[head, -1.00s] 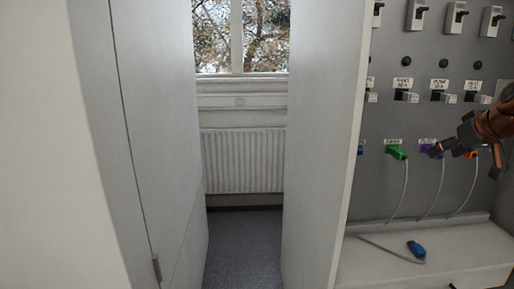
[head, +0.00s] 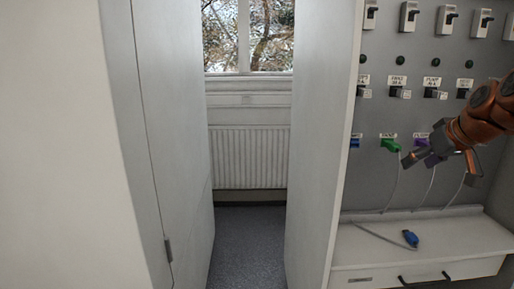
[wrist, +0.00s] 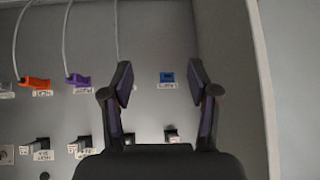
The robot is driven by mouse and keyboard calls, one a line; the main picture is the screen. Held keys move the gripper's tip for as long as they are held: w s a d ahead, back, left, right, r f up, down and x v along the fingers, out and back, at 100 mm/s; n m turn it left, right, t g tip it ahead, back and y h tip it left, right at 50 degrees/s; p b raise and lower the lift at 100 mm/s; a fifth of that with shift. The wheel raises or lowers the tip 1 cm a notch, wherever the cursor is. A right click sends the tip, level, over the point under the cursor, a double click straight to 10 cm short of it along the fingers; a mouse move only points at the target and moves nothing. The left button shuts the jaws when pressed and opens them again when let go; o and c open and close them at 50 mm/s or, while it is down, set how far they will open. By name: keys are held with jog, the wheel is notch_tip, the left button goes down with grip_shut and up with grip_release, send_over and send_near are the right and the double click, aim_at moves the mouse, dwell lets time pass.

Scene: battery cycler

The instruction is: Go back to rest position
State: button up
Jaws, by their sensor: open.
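My gripper (head: 438,163) is at the right of the head view, in front of the grey panel (head: 375,190). It is open, with nothing between its fingers. In the wrist view my gripper (wrist: 160,78) also shows spread and empty, its fingers facing the panel. A green plug (head: 391,145) sits in the panel just left of it. A purple plug (head: 421,153) is partly covered by the gripper in the head view.
A loose blue plug (head: 410,238) with a cable lies on the white ledge (head: 450,236). In the wrist view, an orange plug (wrist: 35,82) and a blue socket (wrist: 167,77) sit on the panel. Tall pale doors flank a clear floor gap (head: 245,240).

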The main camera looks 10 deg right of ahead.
jog(key=s+a+f+n+g+y, duration=0.15)
jog(key=s+a+f, duration=0.35)
jog(key=a, duration=0.6)
jog(key=s+a+f+g, duration=0.35)
jog(key=a+f, duration=0.25)
jog(key=a, duration=0.5)
jog(key=s+a+f+g+h, duration=0.1)
jog(key=s+a+f+g, duration=0.1)
jog(key=s+f, duration=0.5)
jog(key=s+a+f+m+g+h, duration=0.1)
jog(key=s+a+f+g, duration=0.2)
jog(key=s+f, duration=0.5)
jog(key=s, duration=0.9)
jog(key=shift+a+f, duration=0.25)
jog(key=shift+f, duration=0.05)
jog(key=shift+d+m, duration=0.1)
jog(key=shift+m, duration=0.25)
